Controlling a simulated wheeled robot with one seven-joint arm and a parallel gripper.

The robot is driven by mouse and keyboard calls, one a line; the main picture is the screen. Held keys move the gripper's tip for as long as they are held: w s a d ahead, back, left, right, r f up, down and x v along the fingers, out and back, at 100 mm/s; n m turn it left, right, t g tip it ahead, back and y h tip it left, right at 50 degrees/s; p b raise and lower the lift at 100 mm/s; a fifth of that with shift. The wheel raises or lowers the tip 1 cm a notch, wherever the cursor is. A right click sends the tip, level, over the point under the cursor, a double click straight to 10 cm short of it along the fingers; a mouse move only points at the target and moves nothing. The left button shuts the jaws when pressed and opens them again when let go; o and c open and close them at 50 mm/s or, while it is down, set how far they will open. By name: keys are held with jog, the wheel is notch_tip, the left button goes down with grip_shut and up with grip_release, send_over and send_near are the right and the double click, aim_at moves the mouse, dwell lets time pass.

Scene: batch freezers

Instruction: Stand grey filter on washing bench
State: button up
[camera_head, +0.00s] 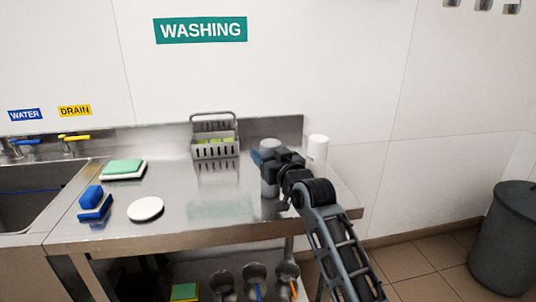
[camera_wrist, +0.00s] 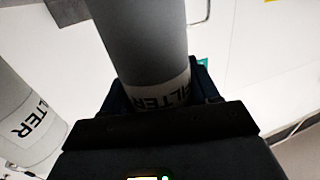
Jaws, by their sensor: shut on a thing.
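The grey filter (camera_head: 269,178) is an upright-looking cylinder over the right part of the steel washing bench (camera_head: 180,208). My gripper (camera_head: 268,158) reaches in from the right and is shut on it. In the wrist view the grey filter (camera_wrist: 145,40) sits between the fingers of my gripper (camera_wrist: 160,92), with a FILTER label partly hidden by the jaws. Its lower end is close to the bench top; I cannot tell whether it touches.
A white filter (camera_head: 317,152) stands behind my gripper at the bench's back right; it also shows in the wrist view (camera_wrist: 22,108). A grey basket (camera_head: 215,148), sponges (camera_head: 123,168) and a white disc (camera_head: 145,209) lie left. The front middle is clear.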

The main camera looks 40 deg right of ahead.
jog(key=o, duration=1.3)
jog(key=shift+c, duration=0.2)
jog(key=shift+r, duration=0.2)
jog(key=b+v, duration=0.1)
jog(key=v, duration=1.1)
jog(key=s+a+f+n+g+y, duration=0.1)
jog(key=s+a+f+y, duration=0.1)
jog(key=s+a+f, duration=1.15)
jog(key=s+a+r+n+y, duration=0.1)
jog(key=s+a, duration=0.1)
jog(key=s, duration=0.5)
jog(key=s+a+r+n+y, duration=0.1)
jog(key=s+a, duration=0.2)
jog(key=s, duration=0.5)
jog(key=s+a+r+g+y, duration=0.1)
jog(key=s+a, duration=0.2)
jog(key=s, duration=0.4)
jog(key=shift+s+r+n+y, duration=0.25)
jog(key=shift+r+n+y, duration=0.05)
jog(key=shift+n+y, duration=0.1)
